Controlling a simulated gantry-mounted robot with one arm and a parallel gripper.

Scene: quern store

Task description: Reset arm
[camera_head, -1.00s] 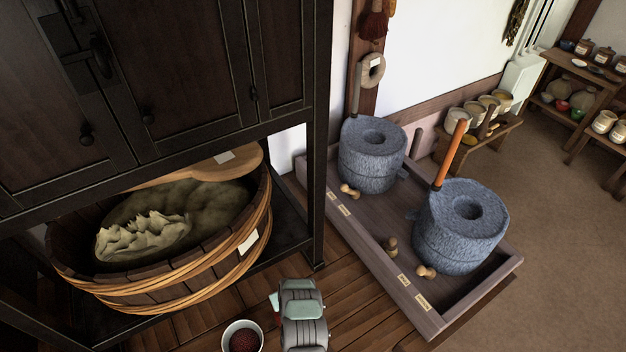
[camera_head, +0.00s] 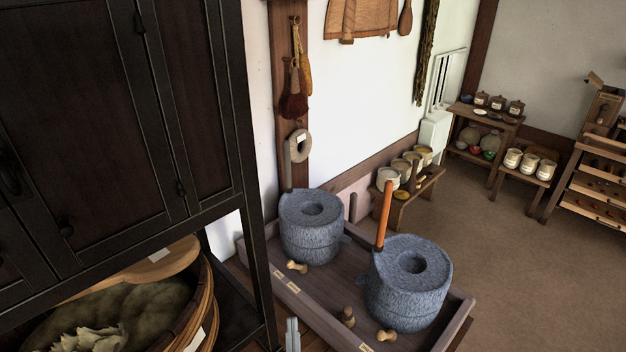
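A small grey part of my gripper (camera_head: 292,336) shows at the bottom edge, left of the wooden tray's front corner. Most of it is cut off by the frame, and I cannot tell whether it is open or shut. Nothing is seen held in it. The rest of my arm is out of view.
Two grey stone querns, a rear one (camera_head: 310,232) and a front one with an orange handle (camera_head: 408,290), stand in a wooden tray (camera_head: 458,322). A dark cabinet (camera_head: 105,110) stands at left above a wooden tub (camera_head: 190,325). Brown floor (camera_head: 520,270) is clear at right.

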